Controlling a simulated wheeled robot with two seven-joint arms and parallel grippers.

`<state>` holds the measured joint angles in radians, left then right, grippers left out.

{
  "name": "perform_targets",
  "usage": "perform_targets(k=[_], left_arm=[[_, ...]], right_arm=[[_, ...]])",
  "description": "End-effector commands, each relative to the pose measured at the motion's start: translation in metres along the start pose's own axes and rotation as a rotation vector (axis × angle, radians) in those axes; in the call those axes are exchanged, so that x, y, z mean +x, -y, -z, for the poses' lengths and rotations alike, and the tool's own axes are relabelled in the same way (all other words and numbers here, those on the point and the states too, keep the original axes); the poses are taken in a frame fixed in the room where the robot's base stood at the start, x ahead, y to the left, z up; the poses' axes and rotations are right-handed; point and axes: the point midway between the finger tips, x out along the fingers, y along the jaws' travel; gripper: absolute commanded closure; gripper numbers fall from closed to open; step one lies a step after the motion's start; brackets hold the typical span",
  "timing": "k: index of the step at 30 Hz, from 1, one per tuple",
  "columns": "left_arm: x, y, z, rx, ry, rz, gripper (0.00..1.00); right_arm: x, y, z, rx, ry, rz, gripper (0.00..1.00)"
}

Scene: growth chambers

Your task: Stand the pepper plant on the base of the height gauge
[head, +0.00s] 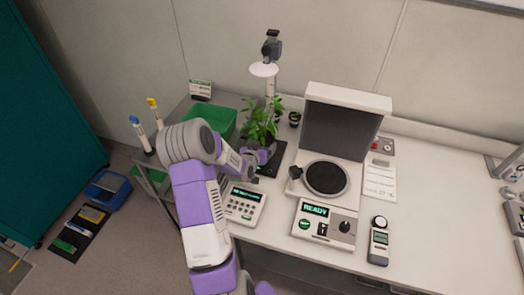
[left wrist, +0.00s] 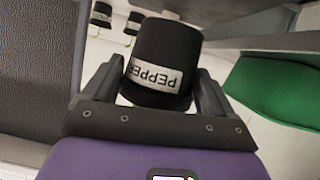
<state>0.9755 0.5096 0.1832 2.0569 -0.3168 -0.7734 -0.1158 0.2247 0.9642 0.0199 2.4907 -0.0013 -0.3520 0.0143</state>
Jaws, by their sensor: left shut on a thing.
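The pepper plant (head: 259,122) is leafy and green, in front of the height gauge column (head: 270,86). Its black pot (left wrist: 165,50), labelled PEPPER, stands between the fingers of my left gripper (left wrist: 157,88), which is shut on it. In the head view my left gripper (head: 254,162) is beside the dark base (head: 274,160) of the height gauge. My arm and the leaves hide the pot there, so I cannot tell whether it touches the base. The gauge has a white disc (head: 263,69) above the plant. My right gripper is not in view.
A green tray (head: 222,118) stands left of the plant. A small potted plant (head: 294,118) is behind to the right. A grey chamber (head: 340,130) with a round black plate (head: 326,178) stands right. A keypad device (head: 243,204) sits in front.

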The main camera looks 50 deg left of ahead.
Motion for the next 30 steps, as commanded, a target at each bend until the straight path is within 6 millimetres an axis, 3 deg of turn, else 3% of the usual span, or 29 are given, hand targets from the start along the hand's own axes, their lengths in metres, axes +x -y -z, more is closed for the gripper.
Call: perform_targets(k=[5,12,24,25,27,30], left_arm=[[0.009,0.0,-0.001,0.0,-0.001,-0.001,0.55],[0.019,0.003,-0.029,-0.001,0.0,0.0,0.55],[0.021,0.004,-0.033,0.001,-0.003,0.0,0.55],[0.021,0.004,-0.034,0.001,0.0,0.0,0.11],[0.021,0.004,-0.033,0.001,0.0,0.0,0.0],[0.02,0.004,-0.033,0.001,0.0,0.0,0.0]], right_arm=[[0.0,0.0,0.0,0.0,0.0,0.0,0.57],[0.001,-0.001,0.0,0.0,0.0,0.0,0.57],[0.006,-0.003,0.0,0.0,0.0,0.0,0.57],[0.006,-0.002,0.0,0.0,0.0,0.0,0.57],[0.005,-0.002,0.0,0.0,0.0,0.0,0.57],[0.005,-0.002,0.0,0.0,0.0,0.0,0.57]])
